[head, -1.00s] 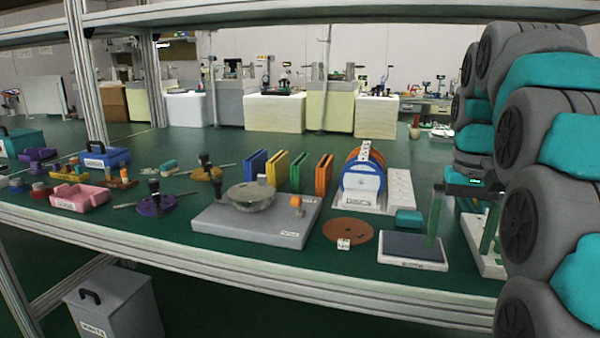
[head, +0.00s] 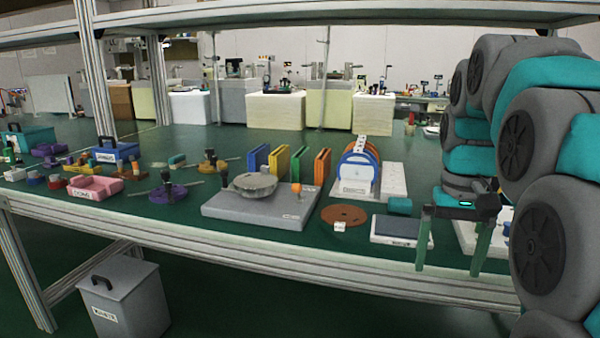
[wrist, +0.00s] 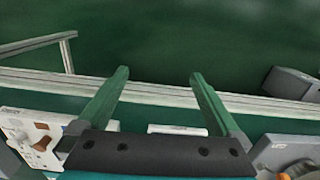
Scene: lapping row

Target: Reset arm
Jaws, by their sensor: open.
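My gripper (head: 447,270) is at the right of the head view, with its two green fingers spread apart and pointing down. Nothing is between the fingers. It hangs at the front edge of the green bench (head: 340,250), just right of a small grey-topped scale-like block (head: 396,229). In the wrist view my gripper (wrist: 158,72) is open and empty, its fingers reaching past the bench's metal front rail (wrist: 150,92) over the dark green floor. My arm fills the right side of the head view.
A grey plate with a round lapping disc (head: 255,209) stands mid-bench, beside a brown disc (head: 344,215) and a blue-and-white disc rack (head: 358,172). A lidded grey bin (head: 125,297) is below. An overhead shelf (head: 330,20) spans the top.

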